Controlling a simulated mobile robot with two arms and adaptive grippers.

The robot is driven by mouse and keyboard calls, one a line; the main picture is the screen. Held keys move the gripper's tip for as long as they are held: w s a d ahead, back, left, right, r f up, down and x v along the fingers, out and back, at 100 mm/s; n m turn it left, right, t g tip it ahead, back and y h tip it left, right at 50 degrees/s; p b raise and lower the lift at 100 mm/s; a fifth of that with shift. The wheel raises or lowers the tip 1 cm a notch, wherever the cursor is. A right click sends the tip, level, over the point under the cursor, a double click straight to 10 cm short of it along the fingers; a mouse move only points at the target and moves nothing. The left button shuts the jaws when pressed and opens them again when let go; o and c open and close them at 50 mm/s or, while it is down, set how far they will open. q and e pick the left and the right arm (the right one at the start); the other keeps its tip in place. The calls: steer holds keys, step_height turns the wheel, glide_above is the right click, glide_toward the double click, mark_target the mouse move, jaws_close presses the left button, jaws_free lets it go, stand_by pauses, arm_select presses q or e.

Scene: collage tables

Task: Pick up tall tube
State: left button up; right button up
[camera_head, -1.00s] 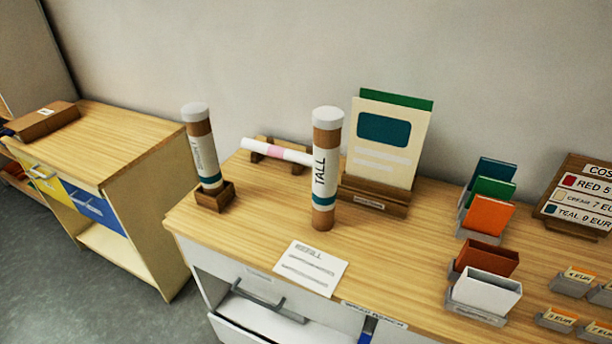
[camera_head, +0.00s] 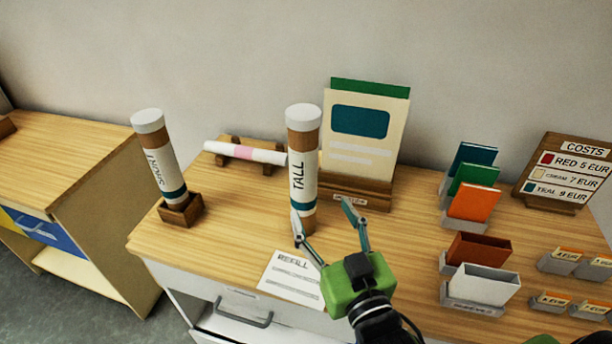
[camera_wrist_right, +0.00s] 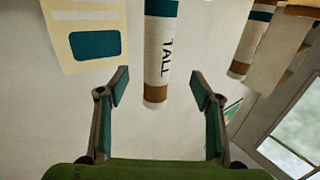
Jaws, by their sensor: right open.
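The tall tube (camera_head: 303,168) stands upright on the wooden tabletop, brown with a white cap, a white label reading TALL and a teal band. My right gripper (camera_head: 322,212) is open and empty in front of the tube's lower part, slightly to its right. One fingertip overlaps the tube's base in the head view; I cannot tell whether it touches. In the right wrist view the tube (camera_wrist_right: 159,50) shows ahead, between the open fingers (camera_wrist_right: 160,85) and beyond them. My left gripper is not in view.
A second labelled tube (camera_head: 158,160) stands left in a wooden holder (camera_head: 182,212). A rolled sheet (camera_head: 245,152) lies on a rack behind. A poster stand (camera_head: 362,140) is close behind right. A REFILL card (camera_head: 292,278) lies in front. Card holders (camera_head: 480,285) stand right.

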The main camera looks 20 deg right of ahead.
mark_target(308, 177)
steer(key=w, duration=0.2)
steer(key=w+b, duration=0.1)
steer(key=w, duration=0.2)
steer(key=w+r, duration=0.1)
steer(key=w, duration=0.1)
steer(key=shift+w+d, duration=0.15)
steer(key=shift+d, duration=0.1)
steer(key=shift+w+f, duration=0.1)
steer(key=shift+w, duration=0.6)
steer(key=w+p, duration=0.1)
steer(key=w, duration=0.3)
steer(key=shift+w+f, duration=0.15)
steer(key=shift+w, duration=0.25)
steer(key=shift+c, duration=0.7)
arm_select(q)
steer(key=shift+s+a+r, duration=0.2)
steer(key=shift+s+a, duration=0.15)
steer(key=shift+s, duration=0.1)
arm_select(e)
steer(key=c, duration=1.1)
